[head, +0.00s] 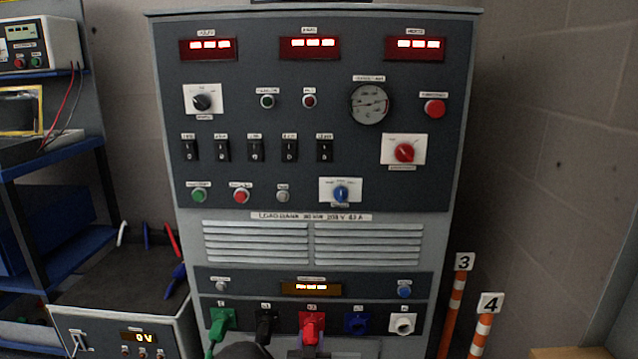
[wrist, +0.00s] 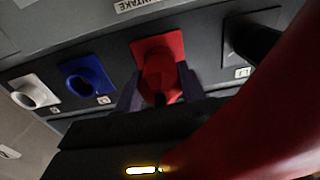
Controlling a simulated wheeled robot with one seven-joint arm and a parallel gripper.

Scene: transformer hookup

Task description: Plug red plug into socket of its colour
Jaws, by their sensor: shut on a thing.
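The red socket (head: 312,318) is in the row of coloured sockets at the bottom of the grey load bank panel, between the black and blue ones. It also shows in the wrist view (wrist: 155,48). The red plug (wrist: 160,82) is lined up with the red socket and meets its mouth; how deep it sits I cannot tell. My gripper (wrist: 160,95) is shut on the red plug, one dark finger on each side. A thick red cable (wrist: 235,95) sweeps across the right of the wrist view. In the head view my gripper is mostly cut off below.
The green socket (head: 220,319) and black socket (head: 265,322) hold plugs with cables. The blue socket (head: 356,322) and white socket (head: 402,324) look empty. A grey supply box (head: 130,300) stands at left. Orange striped posts (head: 452,300) stand at right.

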